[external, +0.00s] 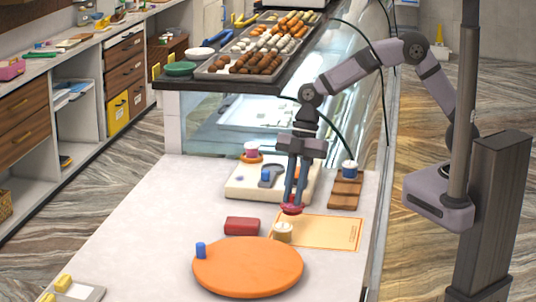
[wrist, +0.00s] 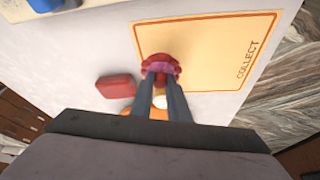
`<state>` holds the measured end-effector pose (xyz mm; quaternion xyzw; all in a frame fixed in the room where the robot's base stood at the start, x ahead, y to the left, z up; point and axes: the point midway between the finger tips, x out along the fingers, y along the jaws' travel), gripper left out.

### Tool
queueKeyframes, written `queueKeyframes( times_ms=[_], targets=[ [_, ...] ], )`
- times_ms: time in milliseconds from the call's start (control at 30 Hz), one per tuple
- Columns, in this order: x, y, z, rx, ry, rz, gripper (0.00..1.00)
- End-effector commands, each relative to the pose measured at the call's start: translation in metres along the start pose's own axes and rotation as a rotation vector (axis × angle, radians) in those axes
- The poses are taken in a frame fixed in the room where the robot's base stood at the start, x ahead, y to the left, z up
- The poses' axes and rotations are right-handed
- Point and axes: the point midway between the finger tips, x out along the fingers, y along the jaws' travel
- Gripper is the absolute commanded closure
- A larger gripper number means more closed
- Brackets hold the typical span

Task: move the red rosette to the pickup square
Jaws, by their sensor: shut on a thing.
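The red rosette (external: 291,209) is between the fingertips of my gripper (external: 292,203), which is shut on it and points down. It also shows in the wrist view (wrist: 160,66), at the tips of my gripper (wrist: 161,72). The pickup square is a yellow mat (external: 335,232) marked COLLECT (wrist: 215,50) in the wrist view. The rosette overlaps the mat's left edge in both views and seems to be above the surface; the exact height is hard to tell.
A cream round piece (external: 283,232) stands by the mat's left edge. A red box (external: 242,226) lies left of it. An orange disc (external: 250,270) with a blue cylinder (external: 200,250) is in front. A white board (external: 240,188) and a wooden board (external: 346,190) lie behind. The mat's right part is clear.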

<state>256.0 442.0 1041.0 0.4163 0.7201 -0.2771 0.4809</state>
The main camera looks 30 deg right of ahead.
Motion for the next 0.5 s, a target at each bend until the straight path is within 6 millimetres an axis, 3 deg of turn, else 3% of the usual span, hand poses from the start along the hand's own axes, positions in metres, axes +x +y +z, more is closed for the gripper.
queueKeyframes(
  times_ms=[233,500],
  targets=[
    [0.025,-0.001,0.011,0.003,-0.001,-0.003,1.00],
    [0.029,0.000,0.013,0.000,-0.001,-0.001,1.00]
  ],
)
